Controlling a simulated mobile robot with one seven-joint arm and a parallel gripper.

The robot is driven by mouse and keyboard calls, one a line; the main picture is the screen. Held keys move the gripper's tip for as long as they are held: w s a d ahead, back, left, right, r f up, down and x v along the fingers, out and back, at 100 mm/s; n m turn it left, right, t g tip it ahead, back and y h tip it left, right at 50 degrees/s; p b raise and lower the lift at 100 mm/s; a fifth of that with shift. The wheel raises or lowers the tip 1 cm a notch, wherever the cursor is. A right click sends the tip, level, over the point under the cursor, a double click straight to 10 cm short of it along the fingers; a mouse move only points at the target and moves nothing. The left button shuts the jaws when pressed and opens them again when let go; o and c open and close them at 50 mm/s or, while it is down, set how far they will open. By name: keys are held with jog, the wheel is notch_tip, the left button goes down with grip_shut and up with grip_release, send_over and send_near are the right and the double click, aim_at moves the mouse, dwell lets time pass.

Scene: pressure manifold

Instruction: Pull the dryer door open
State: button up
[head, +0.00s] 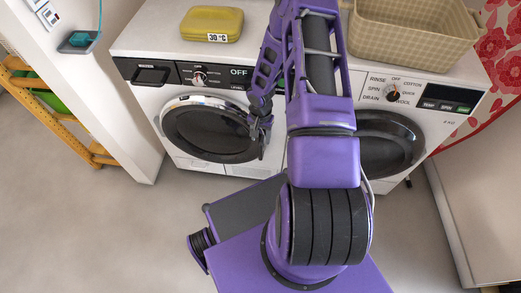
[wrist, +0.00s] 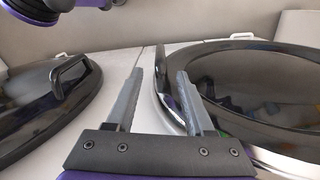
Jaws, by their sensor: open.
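The left machine, with an OFF display and a knob, appears to be the dryer (head: 185,78). Its round dark door (head: 205,132) looks shut. The large dark door (wrist: 255,90) at the right of the wrist view appears to be the same one. A grey door handle (wrist: 161,60) stands up at that door's edge. My gripper (head: 262,137) is at the right edge of the dryer door, partly hidden by my arm. In the wrist view my gripper (wrist: 160,74) is open, its fingertips on either side of the handle in the picture. I cannot tell whether they touch it.
The washing machine (head: 412,88), with RINSE and SPIN labels, stands to the right, its door partly behind my arm. A yellow case (head: 212,22) and a beige basket (head: 415,35) are on top. An orange wooden shelf (head: 60,125) stands at left. Floor in front is clear.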

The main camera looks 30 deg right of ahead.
aim_at(261, 145)
notch_tip(261, 145, down, 8)
jog(key=shift+f+b, duration=0.25)
jog(key=shift+b, duration=0.35)
grip_shut()
jog(key=shift+d, duration=0.1)
dwell(1.0)
